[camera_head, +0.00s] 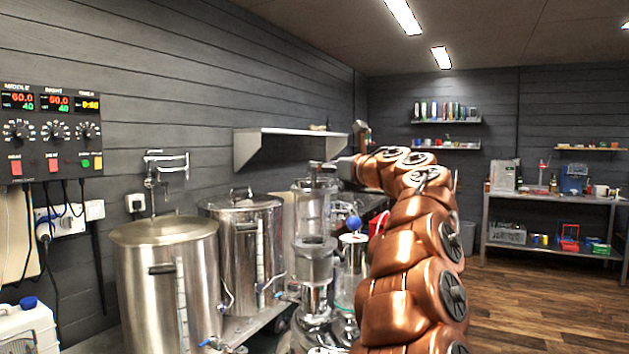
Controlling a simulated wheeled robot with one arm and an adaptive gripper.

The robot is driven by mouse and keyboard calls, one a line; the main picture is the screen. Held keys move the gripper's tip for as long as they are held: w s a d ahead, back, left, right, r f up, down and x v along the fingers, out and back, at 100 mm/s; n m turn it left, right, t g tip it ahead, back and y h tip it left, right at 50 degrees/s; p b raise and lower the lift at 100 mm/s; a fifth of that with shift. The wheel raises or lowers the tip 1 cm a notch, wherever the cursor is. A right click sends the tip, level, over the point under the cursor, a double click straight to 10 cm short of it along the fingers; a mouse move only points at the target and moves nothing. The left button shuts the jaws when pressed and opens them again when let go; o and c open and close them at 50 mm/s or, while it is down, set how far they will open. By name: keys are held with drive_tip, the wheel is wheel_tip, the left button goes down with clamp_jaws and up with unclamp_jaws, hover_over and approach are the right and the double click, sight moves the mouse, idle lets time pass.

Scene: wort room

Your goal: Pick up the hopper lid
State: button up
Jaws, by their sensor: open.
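A tall clear hopper (312,215) stands on the bench left of my copper arm. A pale, round hopper lid (303,186) appears to sit at its top, but its outline is small and hard to separate from the rim. My gripper (316,168) is at the end of the arm, pointing left, at or just above the top of the hopper. It is open, with nothing seen held in it. Its fingertips are small in view, and I cannot tell whether they touch the lid.
Two steel kettles (165,275) with lids stand left of the hopper. A wall shelf (290,141) hangs above and behind. Wooden floor (535,305) is open at right, before a metal rack (484,222).

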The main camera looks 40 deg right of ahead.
sight(314, 176)
drive_tip(key=shift+w+d+f+p, duration=0.1)
drive_tip(key=shift+w+p, duration=0.3)
drive_tip(key=shift+w, duration=0.75)
drive_tip(key=shift+w+f+p, duration=0.1)
drive_tip(key=shift+w+p, duration=0.3)
drive_tip(key=shift+w, duration=0.75)
clamp_jaws()
